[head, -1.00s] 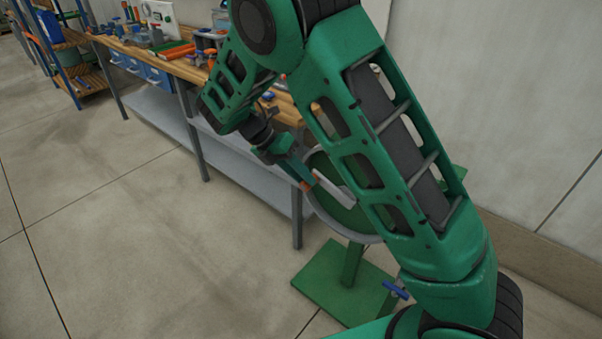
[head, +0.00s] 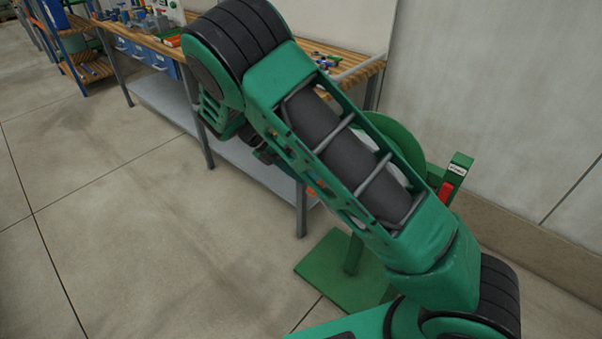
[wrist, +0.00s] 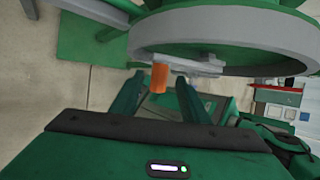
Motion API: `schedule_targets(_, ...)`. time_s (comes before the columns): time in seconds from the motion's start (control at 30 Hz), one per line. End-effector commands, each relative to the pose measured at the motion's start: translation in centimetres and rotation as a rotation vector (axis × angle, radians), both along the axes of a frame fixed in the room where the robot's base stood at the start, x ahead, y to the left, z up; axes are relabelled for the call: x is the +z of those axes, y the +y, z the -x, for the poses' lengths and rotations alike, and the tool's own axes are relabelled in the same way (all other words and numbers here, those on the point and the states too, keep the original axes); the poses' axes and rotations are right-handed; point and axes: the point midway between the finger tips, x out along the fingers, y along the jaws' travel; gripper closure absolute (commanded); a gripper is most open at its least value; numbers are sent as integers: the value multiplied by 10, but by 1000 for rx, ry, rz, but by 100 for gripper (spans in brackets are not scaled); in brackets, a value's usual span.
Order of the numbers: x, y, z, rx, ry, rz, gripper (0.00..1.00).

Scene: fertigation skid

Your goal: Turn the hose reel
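The hose reel is a green disc (head: 400,135) with a grey rim on a green stand (head: 345,270), largely hidden behind my arm in the head view. In the wrist view the reel's grey rim (wrist: 240,57) fills the upper part, with a grey crank arm (wrist: 190,64) below the disc. An orange crank handle (wrist: 159,78) sticks out from the crank. My gripper (wrist: 158,88) has its two green fingers apart, one on each side of the orange handle in the picture. I cannot tell whether either finger touches it.
A wooden workbench (head: 350,72) with tools and a grey lower shelf (head: 180,108) stands behind the reel. A green post with a red part (head: 446,190) is right of the reel, near the wall. The floor (head: 110,230) at left is clear.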

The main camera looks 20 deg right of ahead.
Motion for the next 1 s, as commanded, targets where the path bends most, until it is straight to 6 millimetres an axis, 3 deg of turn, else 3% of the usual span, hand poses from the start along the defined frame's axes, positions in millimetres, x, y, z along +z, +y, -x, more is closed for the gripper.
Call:
schedule_targets(0.33, 7, 6, -3, 1, -1, 0, 59)
schedule_targets(0.8, 63, 57, -28, 0, 0, 0, 59)
schedule_targets(1.0, 75, 68, -33, 0, 1, 1, 59)
